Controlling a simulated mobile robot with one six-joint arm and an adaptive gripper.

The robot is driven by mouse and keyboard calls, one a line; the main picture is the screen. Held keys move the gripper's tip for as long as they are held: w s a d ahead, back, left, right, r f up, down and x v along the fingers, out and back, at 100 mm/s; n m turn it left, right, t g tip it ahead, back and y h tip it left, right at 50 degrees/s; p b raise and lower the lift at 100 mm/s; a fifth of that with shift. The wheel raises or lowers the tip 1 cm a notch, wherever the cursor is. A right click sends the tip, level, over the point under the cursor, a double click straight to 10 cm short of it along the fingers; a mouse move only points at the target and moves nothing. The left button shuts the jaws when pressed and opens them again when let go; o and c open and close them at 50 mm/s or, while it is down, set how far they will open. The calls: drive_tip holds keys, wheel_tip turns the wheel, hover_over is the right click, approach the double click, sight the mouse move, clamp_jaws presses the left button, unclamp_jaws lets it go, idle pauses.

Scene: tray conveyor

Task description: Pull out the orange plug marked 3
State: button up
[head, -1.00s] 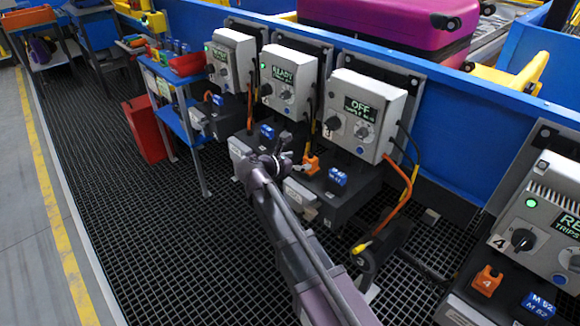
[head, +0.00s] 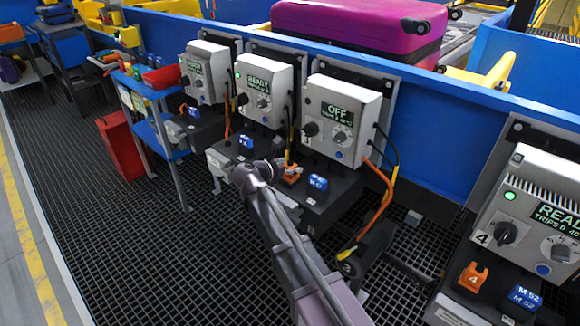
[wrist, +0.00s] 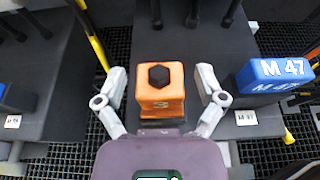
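The orange plug marked 3 (wrist: 160,82) stands on the dark motor housing (wrist: 198,52), in the middle of the wrist view. It has a black hexagonal top. My gripper (wrist: 161,84) is open, with one finger to the left and one to the right of the plug. Gaps show on both sides, so the fingers do not touch it. In the head view the plug (head: 292,174) sits below the grey control box marked 3 (head: 342,118), whose screen reads OFF. My gripper (head: 278,168) is beside it there, its fingers small and partly hidden.
A blue block marked M 47 (wrist: 275,73) sits right of the plug. An orange cable (head: 380,185) hangs from the box. Another orange plug marked 4 (head: 473,277) is at the right. Grated floor (head: 120,240) lies open at the left.

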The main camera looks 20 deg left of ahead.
drive_tip(key=c, duration=0.9)
drive_tip(key=shift+r+p, duration=1.4)
drive_tip(key=shift+s, duration=0.15)
drive_tip(key=s+a, duration=0.3)
drive_tip(key=s, duration=0.5)
drive_tip(key=shift+s+a, duration=0.4)
idle(1.1)
idle(0.3)
